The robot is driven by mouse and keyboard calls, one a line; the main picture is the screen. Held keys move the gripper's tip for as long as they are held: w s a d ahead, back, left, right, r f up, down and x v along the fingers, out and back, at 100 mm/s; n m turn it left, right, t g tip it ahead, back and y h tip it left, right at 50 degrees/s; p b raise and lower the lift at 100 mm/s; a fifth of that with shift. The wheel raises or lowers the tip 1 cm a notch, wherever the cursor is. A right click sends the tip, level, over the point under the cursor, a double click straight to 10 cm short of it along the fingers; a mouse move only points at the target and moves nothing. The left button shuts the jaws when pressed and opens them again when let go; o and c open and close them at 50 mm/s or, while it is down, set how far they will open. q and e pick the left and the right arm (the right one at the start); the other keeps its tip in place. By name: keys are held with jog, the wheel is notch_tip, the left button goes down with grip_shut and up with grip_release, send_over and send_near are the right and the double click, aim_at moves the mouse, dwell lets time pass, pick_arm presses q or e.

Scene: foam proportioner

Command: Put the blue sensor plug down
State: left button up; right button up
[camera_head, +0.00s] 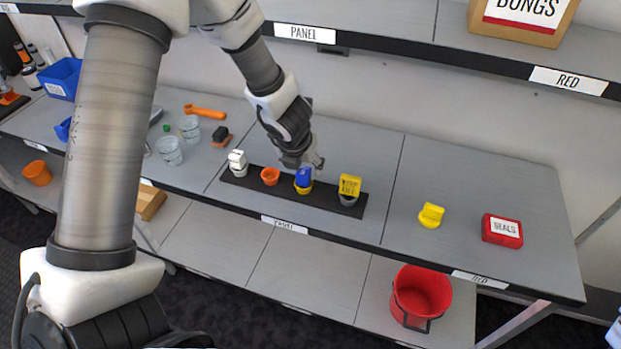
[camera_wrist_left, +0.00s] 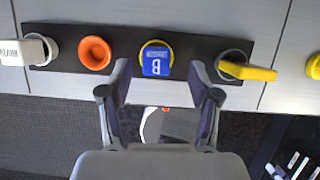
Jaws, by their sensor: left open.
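The blue sensor plug (camera_head: 304,177) sits in a yellow ring socket (camera_head: 303,188) on the black strip (camera_head: 330,201). In the left wrist view the blue plug (camera_wrist_left: 156,62) shows a white letter B and sits in its yellow ring. My left gripper (camera_head: 315,163) is just above and behind the plug in the head view. In the left wrist view its two fingers (camera_wrist_left: 163,80) are spread apart, one to each side of the plug, with nothing between them touching it. My right gripper is not seen.
On the same strip stand a white plug (camera_head: 237,160), an orange socket (camera_head: 270,175) and a yellow plug (camera_head: 349,185). Another yellow piece (camera_head: 431,215) and a red seals box (camera_head: 502,230) lie to the right. A red bucket (camera_head: 420,294) stands below. Shelf overhead.

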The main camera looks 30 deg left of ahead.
aim_at(303, 171)
pick_arm(q)
jog(key=b+x, duration=0.1)
jog(key=x, duration=0.3)
jog(key=shift+a+f, duration=0.2)
jog(key=shift+f, duration=0.1)
jog(key=shift+s, duration=0.1)
grip_shut()
jog(key=shift+r, duration=0.1)
